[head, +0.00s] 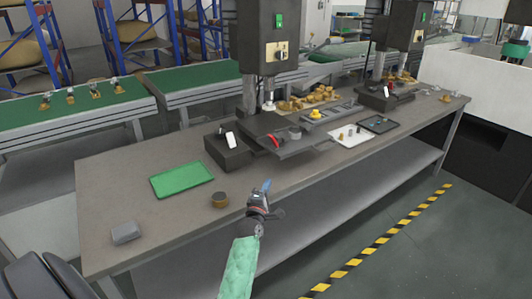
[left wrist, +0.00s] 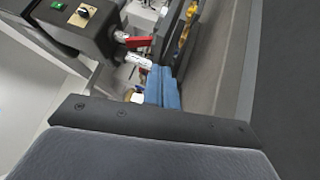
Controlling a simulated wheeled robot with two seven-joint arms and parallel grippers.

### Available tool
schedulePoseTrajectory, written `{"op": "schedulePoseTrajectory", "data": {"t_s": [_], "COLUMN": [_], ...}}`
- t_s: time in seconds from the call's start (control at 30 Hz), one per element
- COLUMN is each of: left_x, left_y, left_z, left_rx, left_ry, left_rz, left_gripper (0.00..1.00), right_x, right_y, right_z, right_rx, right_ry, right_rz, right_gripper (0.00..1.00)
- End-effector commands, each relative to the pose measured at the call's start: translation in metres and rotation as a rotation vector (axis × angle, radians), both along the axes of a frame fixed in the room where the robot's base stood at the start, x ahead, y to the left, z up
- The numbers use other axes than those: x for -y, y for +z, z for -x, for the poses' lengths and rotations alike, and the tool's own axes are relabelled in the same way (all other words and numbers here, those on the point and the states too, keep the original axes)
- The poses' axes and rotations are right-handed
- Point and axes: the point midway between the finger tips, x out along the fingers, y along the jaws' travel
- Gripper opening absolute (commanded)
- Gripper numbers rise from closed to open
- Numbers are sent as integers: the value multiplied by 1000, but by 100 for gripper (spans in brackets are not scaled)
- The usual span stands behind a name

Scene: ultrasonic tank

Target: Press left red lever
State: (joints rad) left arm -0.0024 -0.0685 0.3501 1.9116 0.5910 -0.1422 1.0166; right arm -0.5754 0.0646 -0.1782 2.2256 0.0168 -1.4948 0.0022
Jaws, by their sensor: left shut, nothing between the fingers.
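The left red lever (head: 275,140) sits at the front of the nearer press station on the bench. It also shows in the left wrist view (left wrist: 138,42), above and left of my fingertips. My left gripper (head: 266,186) is in front of the bench edge, nearer to me than the lever and apart from it. Its blue fingers are shut and empty, and they also show in the left wrist view (left wrist: 164,88). My right gripper is not in view.
The bench (head: 105,210) holds a green tray (head: 182,180), a round brown-sided object (head: 220,199) and a grey block (head: 125,233). A dark box with a white tag (head: 228,152) stands left of the lever. The press column (head: 265,40) rises behind it.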

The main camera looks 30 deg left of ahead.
Motion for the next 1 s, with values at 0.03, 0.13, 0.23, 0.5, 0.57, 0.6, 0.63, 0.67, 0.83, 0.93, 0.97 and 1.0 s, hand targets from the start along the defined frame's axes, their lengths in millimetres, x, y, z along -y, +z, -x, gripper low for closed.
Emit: {"op": "schedulePoseTrajectory", "data": {"t_s": [0.03,0.13,0.23,0.5,0.57,0.6,0.63,0.67,0.83,0.93,0.97,1.0], "left_x": [-8,-24,-37,-48,-47,-47,-47,-47,-49,-52,-53,-55], "left_y": [8,19,28,35,35,35,35,35,37,40,42,44], "left_z": [-3,-4,-4,-3,-3,-3,-3,-3,-7,-14,-17,-21], "left_rx": [42,115,177,229,228,228,226,226,226,225,225,226], "left_ry": [18,51,76,96,95,95,96,96,95,95,95,95], "left_rz": [37,105,160,204,204,204,203,203,202,202,202,202], "left_gripper": [0,0,0,0,0,0,0,0,0,0,0,0], "right_x": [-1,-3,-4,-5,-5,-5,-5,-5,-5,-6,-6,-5], "right_y": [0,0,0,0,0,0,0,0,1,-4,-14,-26], "right_z": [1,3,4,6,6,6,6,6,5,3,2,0], "right_rx": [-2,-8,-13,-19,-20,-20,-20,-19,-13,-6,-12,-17], "right_ry": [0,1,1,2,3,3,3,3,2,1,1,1], "right_rz": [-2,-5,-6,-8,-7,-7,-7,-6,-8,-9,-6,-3], "right_gripper": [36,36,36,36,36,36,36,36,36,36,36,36]}}
